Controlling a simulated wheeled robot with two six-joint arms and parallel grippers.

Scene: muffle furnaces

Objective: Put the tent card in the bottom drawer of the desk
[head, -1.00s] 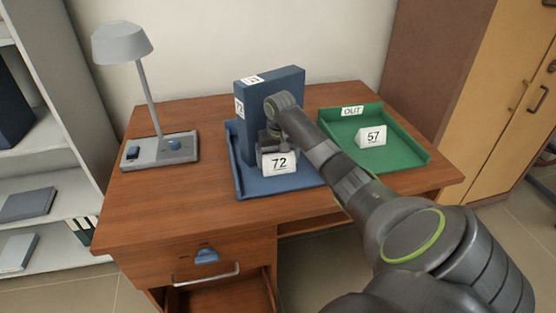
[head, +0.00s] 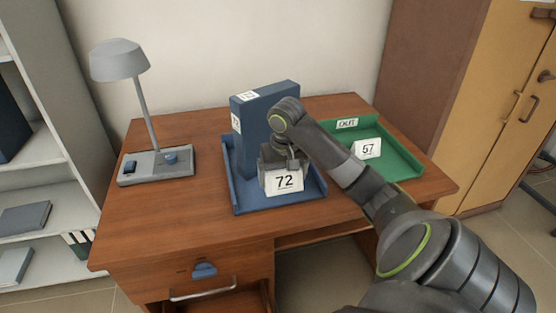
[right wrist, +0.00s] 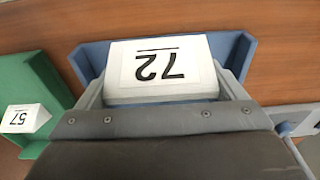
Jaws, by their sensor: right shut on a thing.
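A white tent card marked 72 (head: 285,183) is held in my right gripper (head: 280,168), above the front part of the blue tray (head: 256,206). In the right wrist view the card (right wrist: 158,68) sits between the two fingers, its number upside down. A blue upright box file (head: 262,120) with 72 labels stands in the tray behind the card. Another tent card, marked 57 (head: 367,149), stands in the green OUT tray (head: 402,179). The desk (head: 165,215) has a drawer front with a silver handle (head: 203,290); the lower part is cut off by the picture edge. My left gripper is not visible.
A grey desk lamp (head: 155,166) stands at the desk's left end. Shelves (head: 35,185) stand at the left and a tan cabinet (head: 505,110) at the right. The left front of the desktop is clear. A blue knob (head: 204,270) sits above the drawer handle.

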